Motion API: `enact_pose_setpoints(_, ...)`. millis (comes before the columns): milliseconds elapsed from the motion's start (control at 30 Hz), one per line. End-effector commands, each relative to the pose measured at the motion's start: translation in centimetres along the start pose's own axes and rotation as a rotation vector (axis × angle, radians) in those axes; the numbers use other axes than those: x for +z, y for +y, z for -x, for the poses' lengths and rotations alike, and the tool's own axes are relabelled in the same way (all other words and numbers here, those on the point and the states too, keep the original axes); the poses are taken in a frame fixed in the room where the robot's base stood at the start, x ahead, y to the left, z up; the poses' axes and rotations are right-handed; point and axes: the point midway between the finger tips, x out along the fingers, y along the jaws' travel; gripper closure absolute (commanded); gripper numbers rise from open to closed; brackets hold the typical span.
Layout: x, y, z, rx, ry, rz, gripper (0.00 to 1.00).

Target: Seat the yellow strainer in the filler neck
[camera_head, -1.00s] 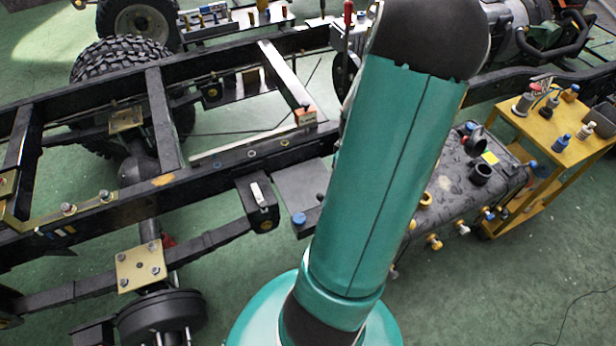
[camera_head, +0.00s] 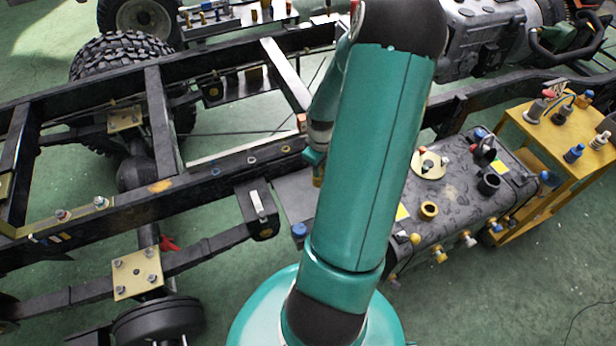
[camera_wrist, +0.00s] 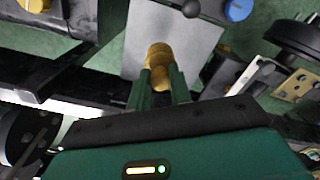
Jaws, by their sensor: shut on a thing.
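The yellow strainer (camera_wrist: 158,54) shows in the wrist view, upright between the two green fingers of my gripper (camera_wrist: 160,84). My gripper is shut on it. In the head view my gripper (camera_head: 318,168) points down left of my upper arm, with the yellow strainer (camera_head: 318,181) at its tip, in front of the grey plate by the frame rail. A black open neck (camera_head: 488,183), which looks like the filler neck, stands on the dark tank (camera_head: 460,205) at the right, well apart from the gripper. A shorter yellow ring fitting (camera_head: 429,210) also stands on the tank.
The black chassis rail (camera_head: 215,182) runs behind my gripper. A blue cap (camera_head: 299,230) is near the grey plate (camera_head: 293,195). Yellow and white fittings line the tank's front edge. A yellow cart (camera_head: 560,130) with small parts stands right of the tank. My arm hides part of the tank.

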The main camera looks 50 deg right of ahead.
Motion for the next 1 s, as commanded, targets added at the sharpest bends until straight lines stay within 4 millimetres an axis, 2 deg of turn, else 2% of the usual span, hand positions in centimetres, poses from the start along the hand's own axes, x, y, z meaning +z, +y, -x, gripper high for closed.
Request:
enact_pose_setpoints(33, -0.8, -0.3, -1.2, -0.007, -0.003, 0.003, 1.00)
enact_pose_setpoints(100, -1.8, -0.3, -2.5, -0.005, -0.002, 0.003, 1.00)
enact_pose_setpoints(233, -3.2, -0.4, -4.1, -0.004, -0.003, 0.001, 1.00)
enact_pose_setpoints(433, -4.3, -0.3, -5.3, -0.003, -0.002, 0.000, 1.00)
enact_pose_setpoints(600, -4.2, -0.3, -7.8, -0.003, -0.003, -0.001, 1.00)
enact_pose_setpoints(1000, -4.2, -0.3, -8.5, -0.002, -0.002, -0.002, 1.00)
